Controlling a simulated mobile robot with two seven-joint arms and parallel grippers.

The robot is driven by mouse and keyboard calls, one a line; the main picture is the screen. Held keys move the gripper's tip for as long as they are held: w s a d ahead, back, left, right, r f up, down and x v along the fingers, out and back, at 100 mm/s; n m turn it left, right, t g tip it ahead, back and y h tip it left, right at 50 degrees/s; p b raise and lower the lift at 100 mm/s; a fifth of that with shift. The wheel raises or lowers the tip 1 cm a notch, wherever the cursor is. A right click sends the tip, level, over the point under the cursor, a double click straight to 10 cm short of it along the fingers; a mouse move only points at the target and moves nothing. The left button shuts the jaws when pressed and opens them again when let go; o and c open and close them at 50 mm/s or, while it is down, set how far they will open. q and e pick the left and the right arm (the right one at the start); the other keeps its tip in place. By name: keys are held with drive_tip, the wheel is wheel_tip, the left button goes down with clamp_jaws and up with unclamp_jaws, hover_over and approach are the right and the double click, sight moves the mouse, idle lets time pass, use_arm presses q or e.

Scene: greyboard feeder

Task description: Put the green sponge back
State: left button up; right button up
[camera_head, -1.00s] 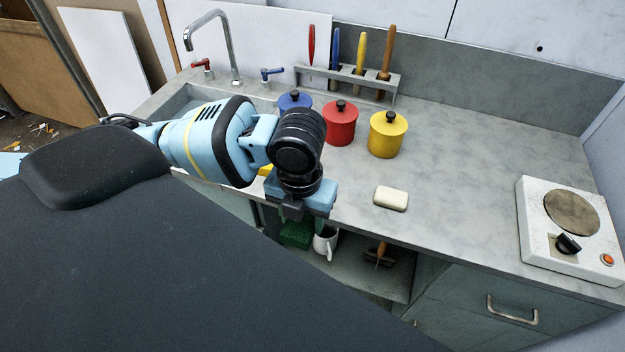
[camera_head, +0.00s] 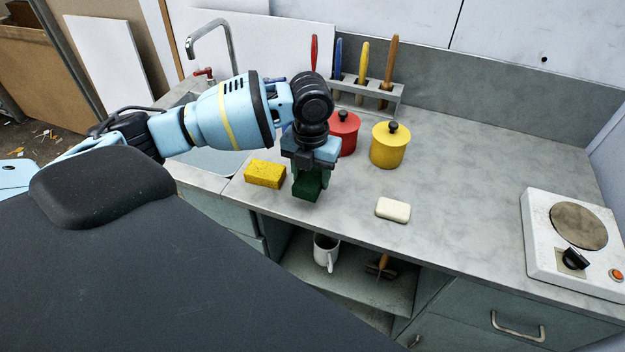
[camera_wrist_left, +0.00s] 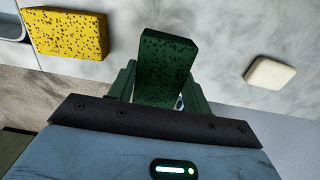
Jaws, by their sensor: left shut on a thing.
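The green sponge (camera_head: 308,183) is held in my left gripper (camera_head: 310,168), which is shut on it, above or at the front part of the grey counter. In the left wrist view the dark green speckled sponge (camera_wrist_left: 166,68) stands out between the fingers (camera_wrist_left: 165,90). I cannot tell whether its lower end touches the counter. A yellow sponge (camera_head: 265,174) lies on the counter just left of it and also shows in the left wrist view (camera_wrist_left: 68,34). My right gripper is not in view.
A white soap bar (camera_head: 393,210) lies to the right. Red (camera_head: 343,132) and yellow (camera_head: 390,146) lidded pots stand behind. A hotplate (camera_head: 574,235) is far right. Below, an open shelf (camera_head: 350,285) holds a white mug (camera_head: 326,252) and a brush (camera_head: 382,267). The sink is behind my arm.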

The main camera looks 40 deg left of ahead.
sight(312, 181)
use_arm(q)
drive_tip(key=shift+w+a, duration=0.2)
drive_tip(key=shift+w, duration=0.25)
drive_tip(key=shift+w+a+f, duration=0.1)
drive_tip(key=shift+f, duration=0.25)
wheel_tip(312, 181, down, 3)
drive_tip(key=shift+r, duration=0.1)
drive_tip(key=shift+f, duration=0.2)
drive_tip(key=o, duration=0.9)
